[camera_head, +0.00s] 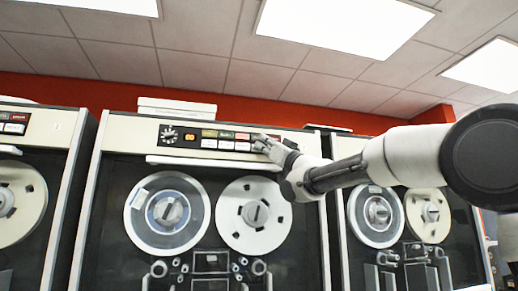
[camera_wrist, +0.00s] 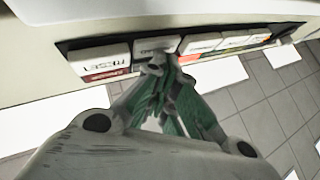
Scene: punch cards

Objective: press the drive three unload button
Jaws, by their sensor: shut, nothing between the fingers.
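The middle tape drive (camera_head: 88,215) has a dark control strip (camera_head: 178,143) on its cream top panel, with a dial, an orange button and two rows of buttons. My gripper (camera_head: 262,143) is shut and empty at the strip's right part, hiding some buttons. In the wrist view, my gripper's fingertips (camera_wrist: 158,64) are at the lower edge of a white button (camera_wrist: 150,45), overlapping it; I cannot tell if they touch. A button reading RESET (camera_wrist: 100,58) is left of it. The other labels are too blurred to read, so the unload button and drive number are unclear.
Similar tape drives stand at left (camera_head: 20,245) and right (camera_head: 452,250). The middle drive carries two reels (camera_head: 150,240) below the panel. A pale ledge (camera_head: 210,163) juts out just under the buttons. A red wall and a tiled ceiling are behind.

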